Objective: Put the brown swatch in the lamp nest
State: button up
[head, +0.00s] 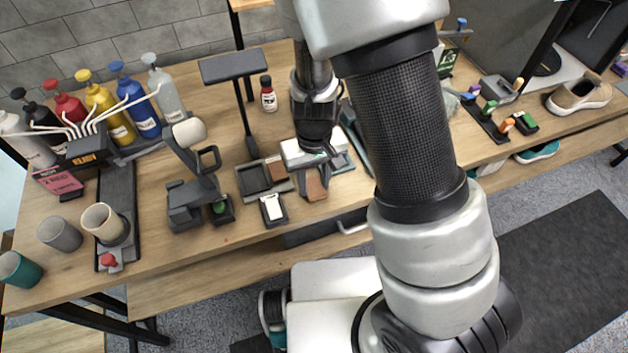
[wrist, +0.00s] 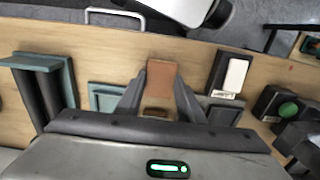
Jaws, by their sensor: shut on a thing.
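The brown swatch (head: 316,184) is a small flat brown piece at the front of my gripper (head: 310,175). In the wrist view the swatch (wrist: 162,76) sits between the two fingertips (wrist: 161,88), which are shut on it. The swatch is held over the table near its front edge. The lamp nest appears to be the dark recessed tray (head: 254,180) at the foot of the black lamp, left of my gripper. Its recess looks empty. In the wrist view part of this dark tray (wrist: 224,111) shows right of the fingers, partly hidden.
The black lamp (head: 233,68) stands tall behind the tray. A black holder with a white piece (head: 272,207) lies at the front edge, and a green-button device (head: 220,207) is left of it. A teal-grey tray (wrist: 105,97) lies on the other side of my gripper. Paint bottles (head: 110,115) stand further left.

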jog(key=o, duration=1)
jog(key=shift+f, duration=0.1)
notch_tip(320, 180, up, 18)
jog(key=p, duration=0.3)
notch_tip(320, 180, up, 10)
jog(key=m+t+y, duration=0.1)
jog(key=m+t, duration=0.1)
send_over(317, 185)
jog(key=s+d, duration=0.4)
jog(key=d, duration=0.1)
jog(key=s+d+r+t+p, duration=0.1)
jog(key=s+r, duration=0.1)
jog(key=r, duration=0.1)
jog(key=s+d+r+t+p, duration=0.1)
jog(key=s+d+r, duration=0.1)
jog(key=s+r, duration=0.1)
jog(key=s+d+r+m+t+h+p, duration=0.1)
jog(key=s+r, duration=0.1)
jog(key=r, duration=0.1)
jog(key=shift+s+d+r+t+p, duration=0.15)
jog(key=shift+d+r+t+p, duration=0.15)
jog(key=shift+d+r+p, duration=0.1)
